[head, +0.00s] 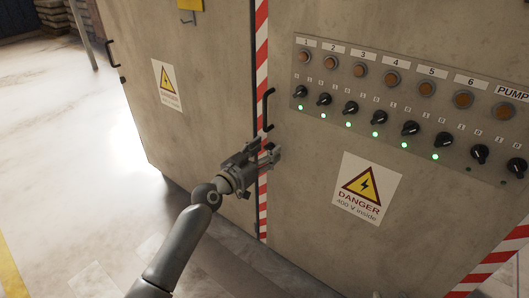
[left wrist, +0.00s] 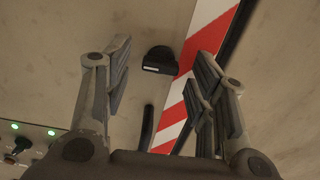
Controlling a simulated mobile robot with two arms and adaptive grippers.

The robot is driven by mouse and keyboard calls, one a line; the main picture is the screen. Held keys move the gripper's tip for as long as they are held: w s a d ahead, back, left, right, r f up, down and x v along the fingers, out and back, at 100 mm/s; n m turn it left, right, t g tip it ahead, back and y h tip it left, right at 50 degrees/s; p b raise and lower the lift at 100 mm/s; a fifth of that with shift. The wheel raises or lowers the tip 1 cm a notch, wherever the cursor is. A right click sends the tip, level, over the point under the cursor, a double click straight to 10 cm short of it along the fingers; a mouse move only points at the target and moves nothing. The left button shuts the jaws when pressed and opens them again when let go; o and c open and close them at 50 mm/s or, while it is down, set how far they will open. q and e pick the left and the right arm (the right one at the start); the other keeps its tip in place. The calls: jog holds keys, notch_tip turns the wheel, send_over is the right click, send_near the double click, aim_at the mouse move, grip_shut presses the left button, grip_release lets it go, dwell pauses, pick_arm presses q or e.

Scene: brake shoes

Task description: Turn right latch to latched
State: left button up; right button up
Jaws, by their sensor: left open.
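The right latch (left wrist: 160,60) is a small black piece on the grey cabinet door, beside the red-and-white striped edge. In the left wrist view it shows between the two spread fingers of my left gripper (left wrist: 163,62), with space on both sides. I cannot tell how far in front of the fingertips it is. In the head view my left gripper (head: 262,153) is open at the door seam, below the black door handle (head: 268,108), and largely hides the latch there. I cannot tell which way the latch is turned. My right gripper is out of view.
A control panel (head: 400,72) with knobs and lamps, several glowing green, is to the right of the gripper. A danger sign (head: 366,188) is below it. The left door has another black handle (head: 112,53). Open floor (head: 75,170) lies to the left.

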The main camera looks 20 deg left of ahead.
pick_arm(q)
jog(key=c, duration=1)
